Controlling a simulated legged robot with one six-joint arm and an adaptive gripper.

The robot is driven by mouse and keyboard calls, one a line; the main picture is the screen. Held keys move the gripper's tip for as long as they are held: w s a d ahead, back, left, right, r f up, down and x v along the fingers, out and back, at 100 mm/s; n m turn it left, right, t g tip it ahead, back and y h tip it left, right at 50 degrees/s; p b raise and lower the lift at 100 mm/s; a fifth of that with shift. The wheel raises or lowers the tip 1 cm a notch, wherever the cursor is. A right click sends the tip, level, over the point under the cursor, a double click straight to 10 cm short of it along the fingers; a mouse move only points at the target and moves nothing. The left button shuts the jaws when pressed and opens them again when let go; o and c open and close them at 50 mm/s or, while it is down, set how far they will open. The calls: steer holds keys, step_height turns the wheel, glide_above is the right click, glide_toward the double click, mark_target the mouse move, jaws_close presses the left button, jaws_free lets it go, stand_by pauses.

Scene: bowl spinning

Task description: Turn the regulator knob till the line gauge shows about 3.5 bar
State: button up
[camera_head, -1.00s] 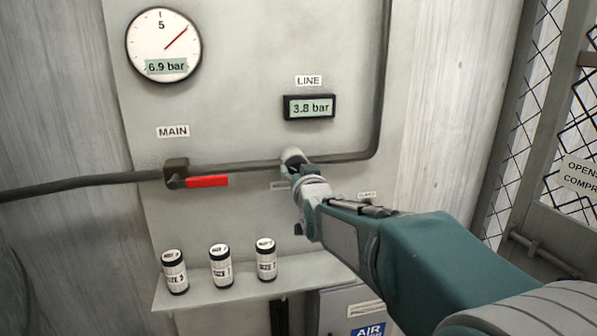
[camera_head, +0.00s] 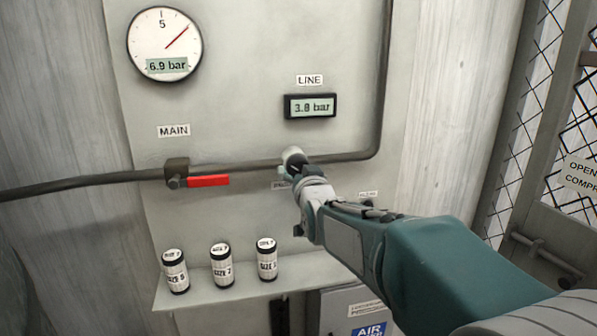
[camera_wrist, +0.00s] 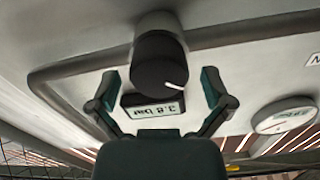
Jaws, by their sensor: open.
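The regulator knob (camera_wrist: 160,68) is a dark round knob with a white pointer mark, close in front of my gripper in the wrist view. In the head view its light housing (camera_head: 293,154) sits on the pipe, and the knob is mostly hidden behind my gripper (camera_head: 297,170). In the wrist view my gripper (camera_wrist: 158,90) is open, with one finger on each side of the knob and visible gaps between. The line gauge (camera_head: 310,106) reads 3.8 bar; it also shows upside down in the wrist view (camera_wrist: 155,108).
The main gauge (camera_head: 164,44) reads 6.9 bar. A red valve lever (camera_head: 207,181) lies along the pipe to the left. Several labelled canisters (camera_head: 221,266) stand on a shelf (camera_head: 245,290) below. A mesh gate (camera_head: 570,110) is at the right.

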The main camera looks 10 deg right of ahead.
steer(key=s, duration=1.1)
steer(key=shift+s+f, duration=0.1)
steer(key=s+f+n+g, duration=0.1)
steer(key=s+f+g, duration=0.5)
steer(key=s, duration=0.5)
steer(key=s+f+n+g, duration=0.1)
steer(key=s+f+g, duration=0.5)
steer(key=s+f, duration=0.3)
steer(key=s, duration=0.3)
steer(key=shift+f, duration=0.1)
stand_by(0.7)
